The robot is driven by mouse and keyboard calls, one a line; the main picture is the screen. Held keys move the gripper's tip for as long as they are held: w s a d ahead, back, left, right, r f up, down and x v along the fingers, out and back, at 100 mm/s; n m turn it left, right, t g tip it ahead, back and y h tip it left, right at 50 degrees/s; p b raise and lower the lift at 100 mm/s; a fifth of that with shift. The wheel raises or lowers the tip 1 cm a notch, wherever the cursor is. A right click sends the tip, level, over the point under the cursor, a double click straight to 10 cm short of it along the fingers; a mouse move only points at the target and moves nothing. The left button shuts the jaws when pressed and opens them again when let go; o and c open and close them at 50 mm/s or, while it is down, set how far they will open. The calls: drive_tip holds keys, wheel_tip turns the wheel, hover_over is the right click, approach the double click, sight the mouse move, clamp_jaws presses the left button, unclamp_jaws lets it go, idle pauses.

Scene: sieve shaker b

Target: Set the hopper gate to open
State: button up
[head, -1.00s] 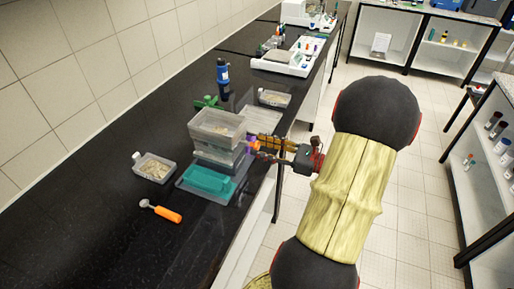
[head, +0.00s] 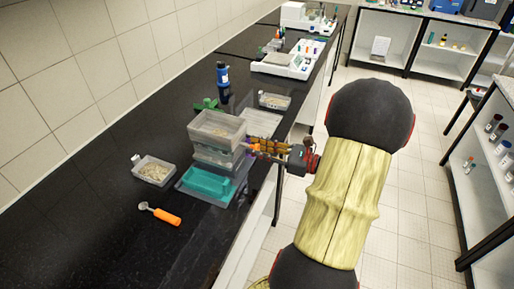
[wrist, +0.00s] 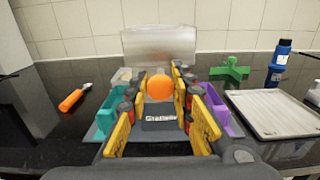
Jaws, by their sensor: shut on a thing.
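The sieve shaker stands near the bench's front edge, with a clear box, apparently the hopper (head: 216,128), on top. The box also shows in the wrist view (wrist: 158,48). An orange round knob (wrist: 160,87) sits at the middle front of the shaker; I take it for the gate's handle. My gripper (wrist: 164,92) is shut on this knob, with one finger on each side. In the head view my gripper (head: 252,147) reaches the shaker's right side, and its fingers mostly hide the knob. How the gate itself stands cannot be seen.
A teal tray (head: 205,182) and a purple tray (wrist: 222,110) flank the shaker. An orange-handled scoop (head: 160,213), a tub of grains (head: 154,171), a green stand (head: 207,104) and a blue bottle (head: 222,78) are nearby. A flat pale plate (wrist: 272,112) lies right in the wrist view.

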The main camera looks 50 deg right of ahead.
clamp_jaws()
drive_tip(key=p+v, duration=0.4)
drive_tip(key=v, duration=0.1)
drive_tip(key=shift+r, duration=0.1)
idle(0.3)
drive_tip(key=shift+s, duration=0.1)
drive_tip(key=shift+o, duration=1.7)
unclamp_jaws()
drive_tip(key=shift+o, duration=0.7)
drive_tip(key=shift+s+d, duration=0.1)
drive_tip(key=shift+s, duration=0.1)
drive_tip(key=shift+o, duration=1.1)
drive_tip(key=shift+w, duration=0.1)
